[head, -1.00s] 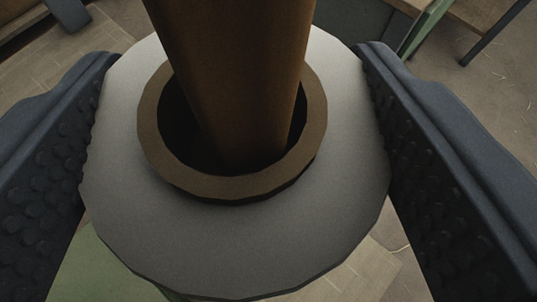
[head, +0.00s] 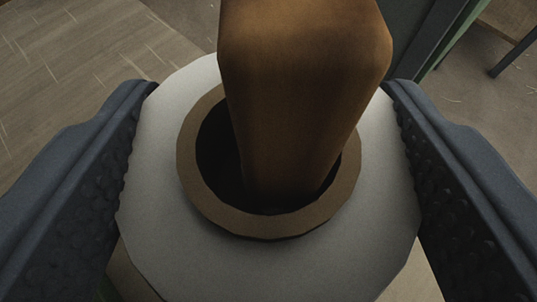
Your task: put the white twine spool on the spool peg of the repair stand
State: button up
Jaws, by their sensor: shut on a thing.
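The white twine spool (head: 255,268) fills the middle of the head view, its pale round face toward me with a brown ring around a dark hole. My gripper (head: 268,130) is shut on it, one dark ridged finger at its left edge and one at its right. The brown spool peg (head: 305,95) comes up out of the hole toward the camera, so the spool is around the peg. The peg leans to the right and sits nearer the ring's right side, with a dark gap at left. The peg's lower part and the spool's underside are hidden.
A dark panel (head: 408,35) and a green bar (head: 452,38) stand behind at the upper right, with a dark leg (head: 512,55) beyond. Bare wood-plank floor (head: 70,60) shows at the upper left.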

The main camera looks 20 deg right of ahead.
jog(key=o, duration=1.2)
jog(key=shift+c, duration=0.2)
jog(key=shift+s+a+r, duration=0.15)
jog(key=shift+s+r, duration=0.1)
jog(key=shift+s, duration=0.1)
jog(key=v, duration=1.1)
jog(key=shift+p, duration=0.3)
jog(key=shift+r, duration=0.1)
